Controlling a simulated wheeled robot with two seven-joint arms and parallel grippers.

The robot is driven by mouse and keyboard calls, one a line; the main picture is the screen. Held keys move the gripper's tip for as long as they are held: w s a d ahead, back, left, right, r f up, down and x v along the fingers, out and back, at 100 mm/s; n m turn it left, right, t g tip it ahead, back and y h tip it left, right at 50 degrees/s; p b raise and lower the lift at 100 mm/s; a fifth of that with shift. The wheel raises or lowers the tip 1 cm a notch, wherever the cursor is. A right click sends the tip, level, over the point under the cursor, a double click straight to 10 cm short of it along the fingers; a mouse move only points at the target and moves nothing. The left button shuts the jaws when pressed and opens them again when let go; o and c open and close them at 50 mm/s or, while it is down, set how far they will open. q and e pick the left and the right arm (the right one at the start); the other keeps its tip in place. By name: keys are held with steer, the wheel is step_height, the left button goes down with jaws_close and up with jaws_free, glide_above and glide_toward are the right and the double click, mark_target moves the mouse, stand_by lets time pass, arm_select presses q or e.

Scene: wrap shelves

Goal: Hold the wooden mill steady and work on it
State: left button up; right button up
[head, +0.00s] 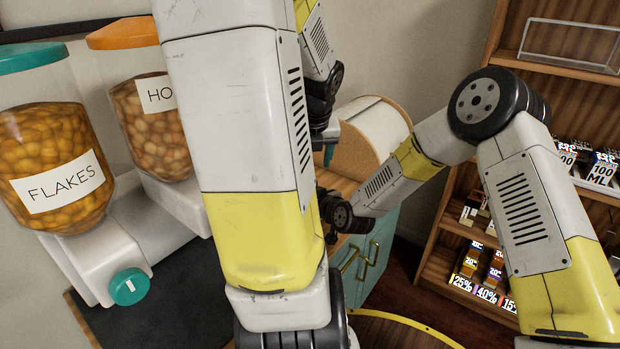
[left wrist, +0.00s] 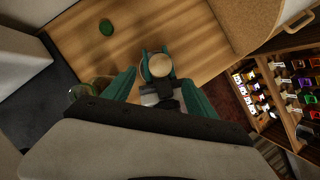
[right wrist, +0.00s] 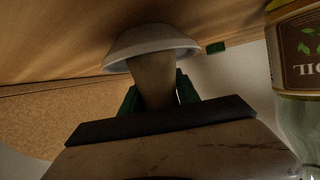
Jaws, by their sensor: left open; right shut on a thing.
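The wooden mill shows from above in the left wrist view as a pale round top (left wrist: 160,65). In the right wrist view its tan wooden body (right wrist: 154,78) ends in a pale flared rim at the counter side; I cannot tell whether that rim is part of it. My right gripper (right wrist: 157,95) is shut on the body, one green finger on each side. My left gripper (left wrist: 158,82) is open, its green fingers spread on either side of the mill's top and apart from it. In the head view my left arm hides the mill.
The wooden counter (left wrist: 145,30) carries a small green object (left wrist: 106,27). An oil bottle (right wrist: 298,60) stands close beside my right gripper. Dispensers (head: 55,160) stand at the left, a cork-sided box (head: 375,135) behind, and stocked shelves (head: 465,225) at the right.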

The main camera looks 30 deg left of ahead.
arm_select(q)
steer(key=x, duration=0.8)
steer(key=shift+f, duration=0.2)
steer(key=c, duration=1.4)
steer(key=shift+d+n, duration=0.1)
steer(key=shift+n, duration=0.2)
steer(key=n+g, duration=0.1)
steer(key=n, duration=0.1)
steer(key=n+y, duration=0.1)
steer(key=n, duration=0.1)
steer(key=shift+w+d+n+g, duration=0.1)
steer(key=shift+w+n+g, duration=0.05)
steer(key=shift+n+g, duration=0.2)
steer(key=n+g, duration=0.2)
steer(key=n, duration=0.3)
steer(key=shift+w, duration=0.15)
steer(key=shift+n+y, duration=0.3)
steer(key=shift+n, duration=0.05)
